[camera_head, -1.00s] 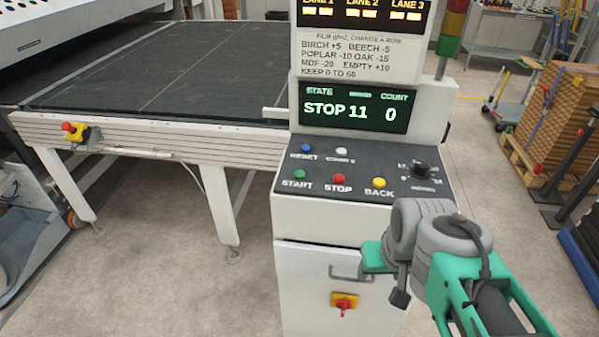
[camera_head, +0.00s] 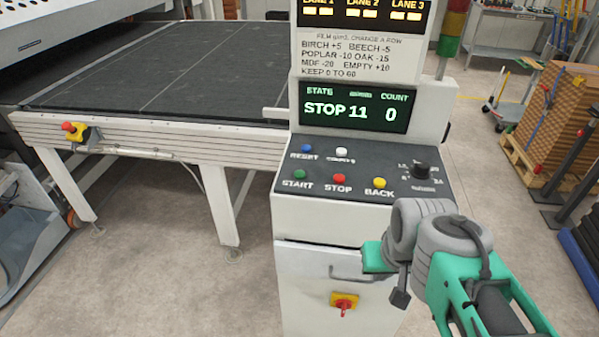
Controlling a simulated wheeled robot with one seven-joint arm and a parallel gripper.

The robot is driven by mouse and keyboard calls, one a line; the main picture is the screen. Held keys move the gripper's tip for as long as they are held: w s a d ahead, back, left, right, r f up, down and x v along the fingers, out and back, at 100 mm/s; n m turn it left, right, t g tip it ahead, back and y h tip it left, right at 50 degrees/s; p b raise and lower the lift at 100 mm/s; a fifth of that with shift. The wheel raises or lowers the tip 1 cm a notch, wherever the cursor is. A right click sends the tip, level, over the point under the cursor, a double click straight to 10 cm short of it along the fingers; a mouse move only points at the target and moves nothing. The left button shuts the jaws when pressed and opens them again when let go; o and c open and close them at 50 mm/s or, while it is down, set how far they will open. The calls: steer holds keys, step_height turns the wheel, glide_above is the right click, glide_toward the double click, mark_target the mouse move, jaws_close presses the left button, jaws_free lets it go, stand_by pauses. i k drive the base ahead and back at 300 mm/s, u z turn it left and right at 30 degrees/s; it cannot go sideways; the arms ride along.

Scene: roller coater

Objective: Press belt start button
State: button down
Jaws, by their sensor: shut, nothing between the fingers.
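The green START button (camera_head: 299,174) is on the sloped dark top of the control console (camera_head: 330,215), at the front left of its panel. The red STOP button (camera_head: 339,177) and the yellow BACK button (camera_head: 379,182) are to its right. The display (camera_head: 353,107) above reads STATE STOP, 11, and COUNT 0. My arm's grey joints and green links show at the lower right, in front of the console's right side. I make out no gripper fingers there. Nothing of mine covers the START button.
A blue RESET button (camera_head: 306,148), a white button (camera_head: 341,152) and a black knob (camera_head: 422,171) share the panel. A yellow-and-red switch (camera_head: 344,301) is on the console front. The dark belt (camera_head: 165,75) is at the left, with a red-and-yellow emergency stop (camera_head: 75,132) on its frame.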

mark_target(298, 175)
steer(key=u, duration=0.55)
steer(key=k, duration=0.65)
steer(key=u, duration=1.15)
steer(key=i, duration=1.3)
steer(key=z, duration=0.8)
